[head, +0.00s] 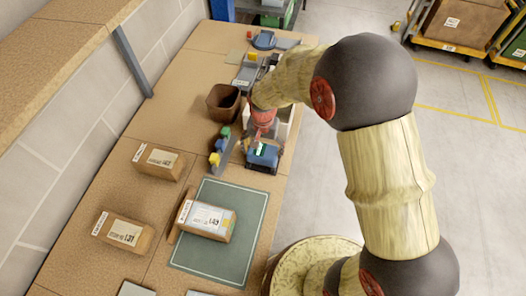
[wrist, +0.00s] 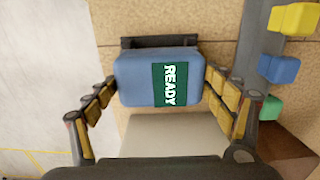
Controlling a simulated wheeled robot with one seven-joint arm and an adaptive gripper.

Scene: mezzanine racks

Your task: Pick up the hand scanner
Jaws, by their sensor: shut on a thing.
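The hand scanner (wrist: 135,80) is a blue box-like body with a dark green screen reading READY. In the wrist view it sits between the two fingers of my gripper (wrist: 163,82), one finger against each side. My gripper is shut on it. In the head view the scanner (head: 262,156) shows below my gripper (head: 262,138), near the right edge of the workbench. I cannot tell whether it still touches the bench. A dark part shows behind its far edge in the wrist view; its underside is hidden.
A grey rail (head: 217,160) with yellow, blue and green blocks stands just left of the scanner. A brown bin (head: 223,104) is farther back. Cardboard boxes (head: 158,162) and a green mat (head: 245,256) with a labelled parcel (head: 207,219) lie nearer. A wall bounds the left.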

